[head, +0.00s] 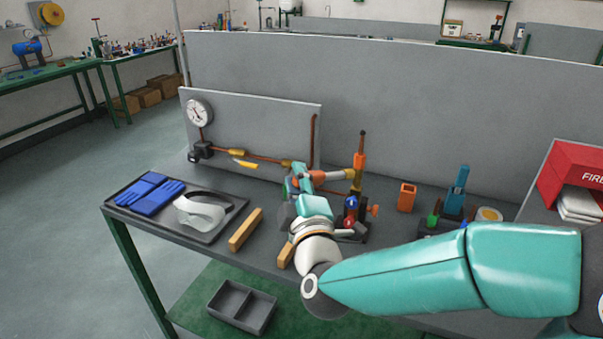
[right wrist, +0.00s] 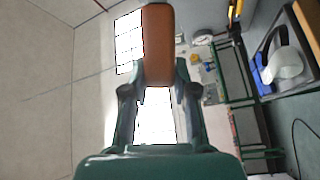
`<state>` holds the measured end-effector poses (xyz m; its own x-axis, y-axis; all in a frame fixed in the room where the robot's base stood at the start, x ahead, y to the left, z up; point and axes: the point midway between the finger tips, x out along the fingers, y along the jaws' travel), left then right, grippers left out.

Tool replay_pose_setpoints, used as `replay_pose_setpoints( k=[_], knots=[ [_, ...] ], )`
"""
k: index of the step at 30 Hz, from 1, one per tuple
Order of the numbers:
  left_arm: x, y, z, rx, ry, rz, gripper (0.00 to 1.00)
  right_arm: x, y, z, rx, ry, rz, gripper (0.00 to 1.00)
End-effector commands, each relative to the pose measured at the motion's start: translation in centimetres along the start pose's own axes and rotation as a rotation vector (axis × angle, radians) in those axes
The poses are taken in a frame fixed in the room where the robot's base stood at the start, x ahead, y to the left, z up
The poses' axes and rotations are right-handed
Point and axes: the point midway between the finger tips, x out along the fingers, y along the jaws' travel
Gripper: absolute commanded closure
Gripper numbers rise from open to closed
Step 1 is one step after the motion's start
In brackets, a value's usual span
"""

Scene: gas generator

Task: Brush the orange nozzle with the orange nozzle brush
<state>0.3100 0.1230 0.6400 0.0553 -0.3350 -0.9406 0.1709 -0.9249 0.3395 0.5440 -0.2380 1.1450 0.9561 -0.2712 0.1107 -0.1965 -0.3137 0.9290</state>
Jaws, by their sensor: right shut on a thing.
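The orange nozzle (head: 360,160) stands upright with a dark tip behind the workbench's middle. My right gripper (head: 303,178) is shut on the orange nozzle brush (head: 318,176), left of the nozzle. The brush lies about level, its tan end (head: 344,174) pointing right and reaching the nozzle's lower part in the picture. I cannot tell whether they touch. In the right wrist view the fingers (right wrist: 158,85) clasp the brush's orange-brown handle (right wrist: 158,45); the bristles are hidden there. My left gripper is not in view.
An empty-looking orange holder (head: 407,198) and a blue tool in a stand (head: 458,190) are right of the nozzle. A gauge (head: 198,112) and copper pipe are behind left. A tray (head: 205,235) with blue gloves and a visor sits left. Red and blue knobs stand near my gripper.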

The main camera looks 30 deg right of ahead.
Motion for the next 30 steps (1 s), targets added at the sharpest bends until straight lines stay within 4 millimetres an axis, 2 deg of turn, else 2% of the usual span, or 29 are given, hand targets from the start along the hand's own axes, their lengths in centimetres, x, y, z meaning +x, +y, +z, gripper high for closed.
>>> replay_pose_setpoints(
  k=[12,23,30],
  knots=[
    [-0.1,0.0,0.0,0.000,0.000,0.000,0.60,-0.3,0.0,-0.2,0.000,0.000,0.001,1.00],
    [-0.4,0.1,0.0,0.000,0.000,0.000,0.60,-2.5,-0.3,-1.7,0.000,0.001,0.000,1.00],
    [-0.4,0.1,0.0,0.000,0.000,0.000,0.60,-2.7,-0.3,-1.8,-0.001,-0.001,0.001,1.00]
  ],
)
